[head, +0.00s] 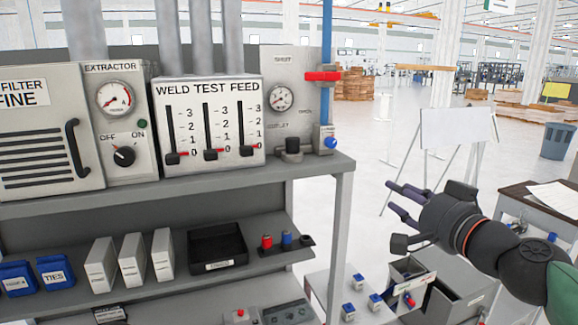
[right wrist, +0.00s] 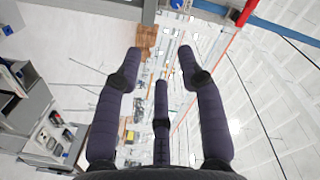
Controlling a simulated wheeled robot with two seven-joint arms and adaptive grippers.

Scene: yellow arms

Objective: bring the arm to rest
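My right gripper (head: 398,203) is at the right of the head view, in the air to the right of the grey workbench shelf. Its dark fingers point left and do not touch anything that I can see. In the right wrist view the fingers of my right gripper (right wrist: 160,75) are spread apart with nothing between them. My left gripper is in neither view.
The grey bench (head: 180,186) carries the weld test feed panel (head: 208,122), the extractor panel (head: 125,130) and a gauge panel (head: 281,95). A whiteboard stand (head: 458,127) and a table with papers (head: 552,197) stand right.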

